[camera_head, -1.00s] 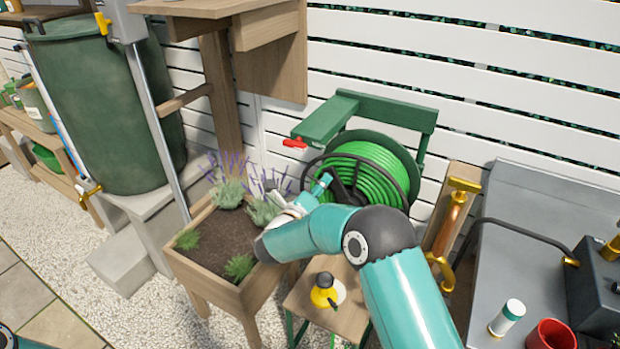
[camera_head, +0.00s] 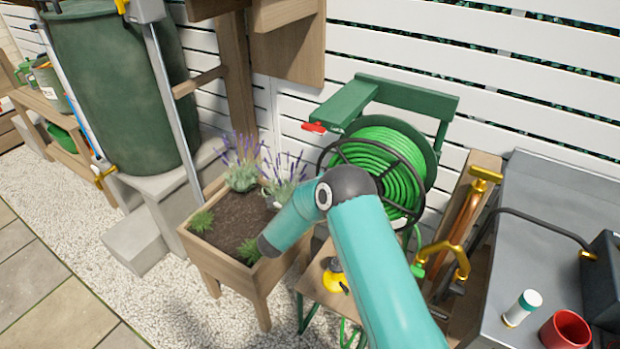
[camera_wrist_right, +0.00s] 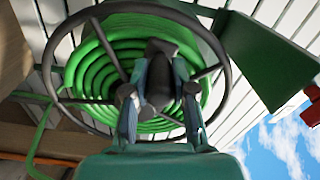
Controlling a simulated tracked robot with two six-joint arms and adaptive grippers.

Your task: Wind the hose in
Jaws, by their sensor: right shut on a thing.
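The green hose (camera_head: 372,150) lies in coils on a reel with a dark spoked wheel (camera_head: 420,170), hung from a green bracket (camera_head: 345,106) on the white fence. A length of hose hangs below the reel. In the right wrist view the coils (camera_wrist_right: 90,75) show behind the wheel rim (camera_wrist_right: 226,60). My right gripper (camera_wrist_right: 160,108) is shut on a dark crank handle (camera_wrist_right: 162,72) at the front of the wheel. In the head view my right arm hides this gripper and the handle. My left gripper is in no view.
A wooden planter (camera_head: 225,262) with lavender stands left of the reel. Brass pipework (camera_head: 455,245) and a grey worktop (camera_head: 545,220) are at the right. A red lever (camera_head: 314,128) is by the bracket.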

